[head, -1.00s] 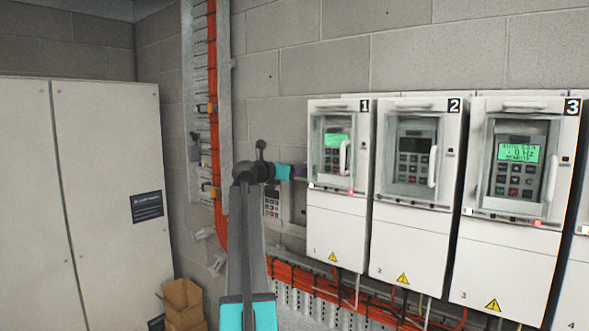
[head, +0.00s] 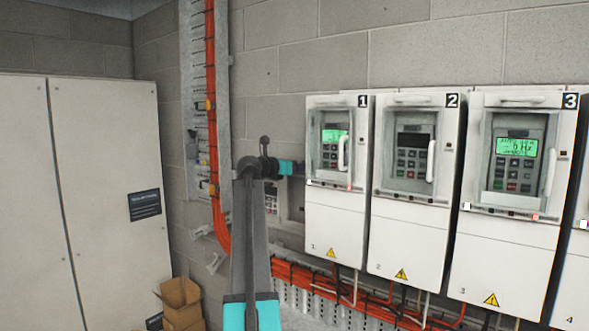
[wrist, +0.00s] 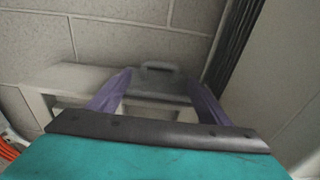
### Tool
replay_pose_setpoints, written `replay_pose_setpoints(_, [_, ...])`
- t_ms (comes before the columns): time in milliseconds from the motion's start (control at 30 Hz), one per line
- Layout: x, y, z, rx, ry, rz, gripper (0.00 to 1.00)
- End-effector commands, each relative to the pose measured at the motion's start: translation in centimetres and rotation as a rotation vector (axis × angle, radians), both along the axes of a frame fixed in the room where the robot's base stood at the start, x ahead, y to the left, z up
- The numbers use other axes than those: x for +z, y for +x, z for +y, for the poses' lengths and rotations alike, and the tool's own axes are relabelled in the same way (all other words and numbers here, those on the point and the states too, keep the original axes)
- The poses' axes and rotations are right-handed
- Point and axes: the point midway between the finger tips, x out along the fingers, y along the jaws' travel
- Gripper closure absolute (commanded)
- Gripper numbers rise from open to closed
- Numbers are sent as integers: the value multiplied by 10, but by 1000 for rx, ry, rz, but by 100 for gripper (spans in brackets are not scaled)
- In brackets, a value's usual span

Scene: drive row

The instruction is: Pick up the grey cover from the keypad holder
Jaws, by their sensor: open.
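The grey cover (wrist: 157,76) shows in the wrist view as a flat grey piece with a raised handle loop. It sits at the pale keypad holder (wrist: 62,78) against the block wall. My gripper (wrist: 158,82) is open, with one purple finger on each side of the cover as seen from the wrist. I cannot tell whether either finger touches it. In the head view the keypad holder (head: 290,213) is on the wall left of drive 1, partly hidden by my arm. The cover cannot be made out there.
Drive 1 (head: 331,220) stands close to the right of my gripper, with drives 2 (head: 412,230) and 3 (head: 505,245) beyond it. Orange cables (head: 212,130) run down the wall at left. A tall cabinet (head: 105,200) and cardboard boxes (head: 181,300) are farther left.

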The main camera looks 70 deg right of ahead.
Motion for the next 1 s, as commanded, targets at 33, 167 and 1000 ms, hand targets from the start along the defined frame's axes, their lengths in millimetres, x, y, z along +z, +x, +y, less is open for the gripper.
replay_pose_setpoints(33, [-1, 0, -4, 0, 0, 0, 28])
replay_pose_setpoints(167, [-1, -2, -12, 1, 0, 0, 28])
replay_pose_setpoints(1000, [0, -9, -41, 3, 0, 0, 28])
